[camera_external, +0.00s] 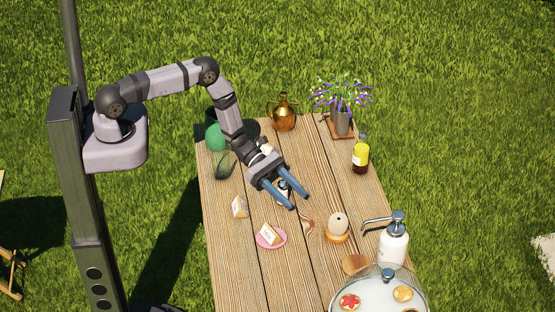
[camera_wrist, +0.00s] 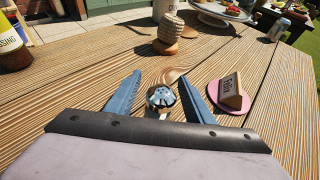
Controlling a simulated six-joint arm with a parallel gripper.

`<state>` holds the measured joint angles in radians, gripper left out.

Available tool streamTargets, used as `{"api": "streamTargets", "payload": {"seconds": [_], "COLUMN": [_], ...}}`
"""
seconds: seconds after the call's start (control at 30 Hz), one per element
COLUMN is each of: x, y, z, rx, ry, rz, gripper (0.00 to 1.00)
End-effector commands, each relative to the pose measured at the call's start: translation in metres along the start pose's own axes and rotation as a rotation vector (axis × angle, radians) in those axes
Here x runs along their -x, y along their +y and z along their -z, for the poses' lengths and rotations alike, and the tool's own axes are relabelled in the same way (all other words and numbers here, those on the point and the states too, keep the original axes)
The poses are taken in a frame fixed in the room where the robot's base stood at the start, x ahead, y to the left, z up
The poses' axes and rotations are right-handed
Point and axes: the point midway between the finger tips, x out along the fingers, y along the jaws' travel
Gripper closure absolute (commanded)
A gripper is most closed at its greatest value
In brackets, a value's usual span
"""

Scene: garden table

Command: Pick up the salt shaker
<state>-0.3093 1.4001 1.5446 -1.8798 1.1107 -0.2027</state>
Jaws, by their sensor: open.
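The salt shaker (camera_wrist: 160,97), with a round, shiny top with small dark holes, stands between the two blue fingers of my gripper (camera_wrist: 160,78) in the wrist view. Its lower part is mostly hidden by the gripper body. In the external view the salt shaker (camera_external: 283,186) shows as a small pale and dark shape between the fingers of my gripper (camera_external: 299,201), over the wooden table (camera_external: 290,290). The fingers are open, one on each side of it, with visible gaps in the wrist view.
A ribbed egg-shaped object (camera_external: 338,224), a pump bottle (camera_external: 393,246) and a yellow-labelled bottle (camera_external: 361,156) stand to the right.

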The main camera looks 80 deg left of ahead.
Motion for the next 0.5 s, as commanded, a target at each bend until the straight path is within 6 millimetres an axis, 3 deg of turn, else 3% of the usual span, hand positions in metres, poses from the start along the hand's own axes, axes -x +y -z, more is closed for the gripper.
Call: {"api": "streamTargets", "payload": {"seconds": [0.07, 0.23, 0.5], "x": [0.0001, 0.0002, 0.0004], "y": [-0.0001, -0.0002, 0.0], "z": [0.0002, 0.0002, -0.0003], "rx": [0.0, 0.0, 0.0], "ry": [0.0, 0.0, 0.0], "rz": [0.0, 0.0, 0.0], "gripper": [0.57, 0.97, 0.97]}}
